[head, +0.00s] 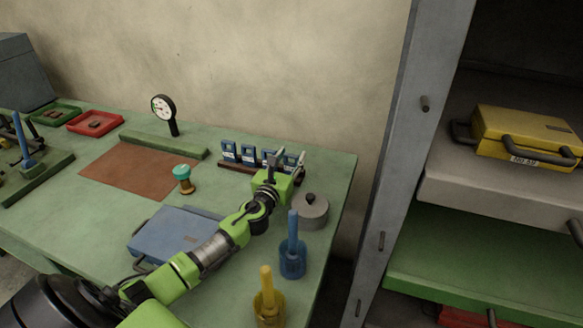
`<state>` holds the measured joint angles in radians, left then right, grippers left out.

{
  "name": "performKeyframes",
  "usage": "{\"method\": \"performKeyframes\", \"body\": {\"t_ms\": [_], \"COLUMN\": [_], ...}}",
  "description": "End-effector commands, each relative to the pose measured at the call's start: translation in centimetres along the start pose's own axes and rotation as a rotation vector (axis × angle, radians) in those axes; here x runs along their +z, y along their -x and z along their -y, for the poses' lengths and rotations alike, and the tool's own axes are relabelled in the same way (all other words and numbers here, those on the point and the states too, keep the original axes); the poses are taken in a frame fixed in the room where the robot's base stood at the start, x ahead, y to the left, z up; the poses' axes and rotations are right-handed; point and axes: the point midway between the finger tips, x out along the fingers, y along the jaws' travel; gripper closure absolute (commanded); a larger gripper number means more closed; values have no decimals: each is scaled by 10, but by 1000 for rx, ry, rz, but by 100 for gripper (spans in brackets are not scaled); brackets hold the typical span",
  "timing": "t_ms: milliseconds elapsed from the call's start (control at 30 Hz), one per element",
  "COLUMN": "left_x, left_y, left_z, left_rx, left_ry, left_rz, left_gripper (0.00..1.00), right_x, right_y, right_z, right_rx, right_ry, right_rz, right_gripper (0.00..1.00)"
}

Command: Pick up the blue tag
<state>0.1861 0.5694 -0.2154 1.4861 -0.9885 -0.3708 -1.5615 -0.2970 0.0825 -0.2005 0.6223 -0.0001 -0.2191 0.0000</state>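Several blue tags with white labels stand upright in a row on a dark rack (236,167) near the back of the green table. The leftmost blue tag (229,150) and the blue tag beside it (247,153) are clear of my arm. My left gripper (286,160) is at the right end of the row, its fingers apart around or in front of the rightmost tag, which it partly hides. Whether the fingers touch that tag I cannot tell. My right gripper is out of view.
A grey lidded pot (311,212) stands right of my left gripper. A blue-handled holder (292,258) and a yellow-handled one (268,305) stand in front. A blue case (170,235) lies beside my forearm. A grey shelf post (390,170) rises at right.

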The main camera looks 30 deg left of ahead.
Motion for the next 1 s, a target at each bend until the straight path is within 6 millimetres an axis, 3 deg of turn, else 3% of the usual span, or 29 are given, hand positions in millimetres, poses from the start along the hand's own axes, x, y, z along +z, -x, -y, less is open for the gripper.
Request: {"method": "performKeyframes", "body": {"t_ms": [300,400,433,767,1000], "left_x": [-1,-1,-1,1,24], "left_y": [-7,-7,-7,-7,-7], "left_z": [0,0,0,0,0], "left_rx": [-1,-1,-1,-1,-2], "left_ry": [-1,-1,0,-1,-3], "left_rz": [-1,-1,-1,0,3], "left_gripper": [62,86,88,88,88], "right_x": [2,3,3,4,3], "right_y": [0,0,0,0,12], "right_z": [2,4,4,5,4], "right_rx": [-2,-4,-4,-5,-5], "right_ry": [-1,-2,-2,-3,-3], "right_rz": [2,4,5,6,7], "right_gripper": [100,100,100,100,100]}}
